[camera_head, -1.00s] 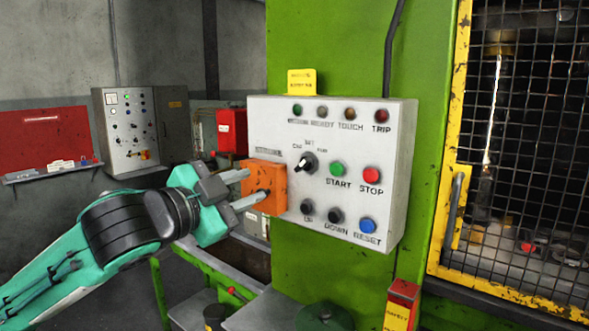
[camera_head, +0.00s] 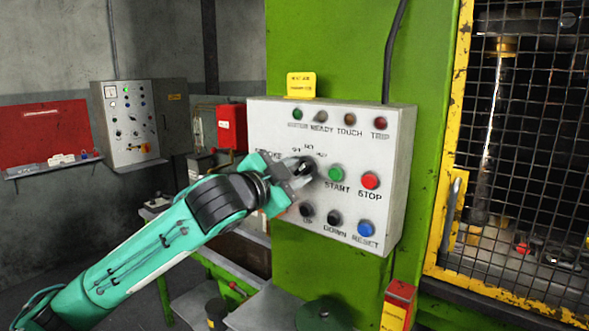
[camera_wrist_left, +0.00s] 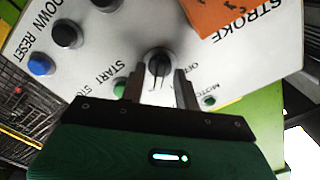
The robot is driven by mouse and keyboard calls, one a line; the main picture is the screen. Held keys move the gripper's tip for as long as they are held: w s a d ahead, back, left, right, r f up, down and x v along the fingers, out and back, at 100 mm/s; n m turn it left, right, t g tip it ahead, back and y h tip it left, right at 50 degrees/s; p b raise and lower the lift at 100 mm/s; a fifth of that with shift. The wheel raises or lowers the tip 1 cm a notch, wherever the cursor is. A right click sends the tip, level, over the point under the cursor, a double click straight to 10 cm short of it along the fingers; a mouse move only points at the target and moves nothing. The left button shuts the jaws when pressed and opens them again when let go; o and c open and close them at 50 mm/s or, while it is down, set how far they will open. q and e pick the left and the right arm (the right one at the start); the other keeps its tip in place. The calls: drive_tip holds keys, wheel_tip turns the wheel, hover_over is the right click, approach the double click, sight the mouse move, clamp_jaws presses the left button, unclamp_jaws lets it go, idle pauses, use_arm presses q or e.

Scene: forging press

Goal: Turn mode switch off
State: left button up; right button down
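The mode switch is a black round knob on the white control panel (camera_head: 350,115). In the head view my left gripper (camera_head: 305,178) is in front of it and hides most of it. In the left wrist view the knob (camera_wrist_left: 159,62) sits between the two fingertips, with a gap on each side. My left gripper (camera_wrist_left: 160,84) is open there, its tips close to the panel face. The pointer's direction is hard to read. An "OFF" label shows right of the knob in the wrist view. My right gripper is not in view.
The green START button (camera_head: 336,174) and red STOP button (camera_head: 370,181) are right of the switch. Dark buttons and a blue RESET button (camera_head: 366,229) are below. A mesh guard (camera_head: 530,150) stands at right.

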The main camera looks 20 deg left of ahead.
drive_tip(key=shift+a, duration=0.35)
use_arm(q)
clamp_jaws()
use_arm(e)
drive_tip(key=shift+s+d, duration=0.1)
